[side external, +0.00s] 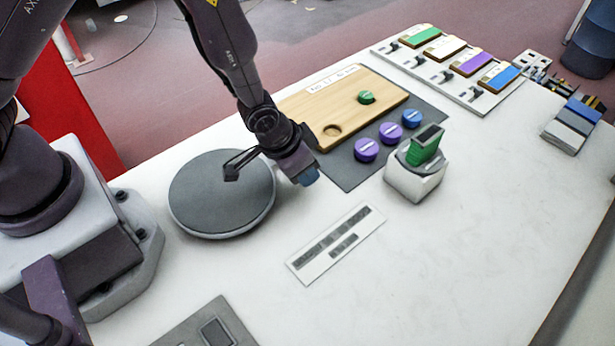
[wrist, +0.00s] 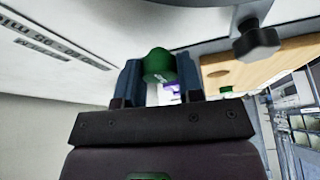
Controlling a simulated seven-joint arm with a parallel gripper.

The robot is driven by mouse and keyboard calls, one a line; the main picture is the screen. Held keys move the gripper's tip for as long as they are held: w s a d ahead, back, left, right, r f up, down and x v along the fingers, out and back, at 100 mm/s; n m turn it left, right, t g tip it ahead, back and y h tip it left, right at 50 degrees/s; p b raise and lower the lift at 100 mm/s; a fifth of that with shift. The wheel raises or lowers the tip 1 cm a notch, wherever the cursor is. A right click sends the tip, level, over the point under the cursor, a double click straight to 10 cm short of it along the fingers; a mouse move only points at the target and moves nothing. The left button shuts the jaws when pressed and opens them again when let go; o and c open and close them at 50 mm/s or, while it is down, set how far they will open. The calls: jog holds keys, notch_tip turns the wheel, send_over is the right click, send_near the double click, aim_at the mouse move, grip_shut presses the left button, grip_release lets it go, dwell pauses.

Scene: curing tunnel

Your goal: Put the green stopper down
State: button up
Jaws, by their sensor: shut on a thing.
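My gripper (side external: 308,178) is held above the table between the round grey disc and the dark mat. In the wrist view, its two blue fingers (wrist: 160,72) are shut on a green stopper (wrist: 157,63), whose rounded end shows between them. This held stopper is hidden in the side view. Another green stopper (side external: 366,97) sits in the wooden board (side external: 305,105), which also has an empty round hole (side external: 332,130) nearer my gripper. The held stopper appears clear of the table.
Two purple stoppers (side external: 366,150) and a blue one (side external: 411,118) stand on the dark mat (side external: 350,180). A white block (side external: 415,182) with a green-bodied device stands to the right. The grey disc (side external: 222,190) is left; a printed strip (side external: 335,243) lies in front. Table at right front is clear.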

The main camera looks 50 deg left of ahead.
jog(key=shift+f, duration=1.35)
jog(key=shift+f, duration=0.15)
jog(key=o, duration=1)
jog(key=shift+c, duration=0.2)
